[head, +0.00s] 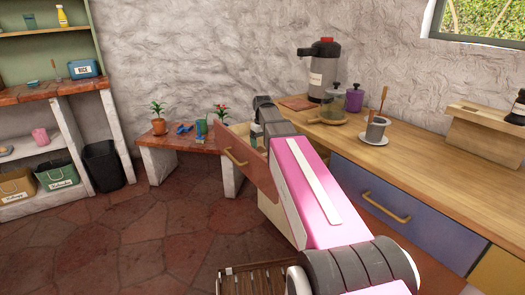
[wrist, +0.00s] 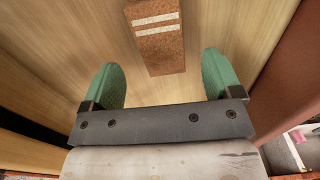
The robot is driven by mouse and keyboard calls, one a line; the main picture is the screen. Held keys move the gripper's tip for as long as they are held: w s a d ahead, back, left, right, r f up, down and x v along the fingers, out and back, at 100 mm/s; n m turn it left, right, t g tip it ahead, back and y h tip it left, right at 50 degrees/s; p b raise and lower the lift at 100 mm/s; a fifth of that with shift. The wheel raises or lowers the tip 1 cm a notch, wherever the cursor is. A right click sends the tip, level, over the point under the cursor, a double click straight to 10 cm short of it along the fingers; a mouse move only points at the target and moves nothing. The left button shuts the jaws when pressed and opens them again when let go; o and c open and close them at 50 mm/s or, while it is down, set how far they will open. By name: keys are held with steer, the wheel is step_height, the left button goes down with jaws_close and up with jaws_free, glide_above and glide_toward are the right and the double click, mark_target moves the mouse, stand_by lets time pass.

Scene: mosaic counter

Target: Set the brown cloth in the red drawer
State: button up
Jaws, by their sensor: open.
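The red drawer (head: 262,180) is pulled open at the left end of the counter. Its red front also shows at the right of the wrist view (wrist: 286,75). The brown cloth (wrist: 158,40), with two pale stripes, lies on the drawer's pale wooden bottom in the wrist view. My gripper (wrist: 162,62) is open above the drawer bottom, its green fingers apart on either side of the cloth's near end. Nothing is held between them. In the head view my pink arm reaches over the drawer and hides most of its inside, and I cannot see the cloth there.
A dispenser (head: 324,75), a purple jar (head: 354,98) and a cup on a saucer (head: 376,132) stand on the counter. A closed blue drawer (head: 378,200) is to the right. A low bench (head: 170,143) with plants is behind, and a wooden stool (head: 258,278) is in front.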

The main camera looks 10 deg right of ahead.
mark_target(263, 152)
steer(key=shift+r, duration=3)
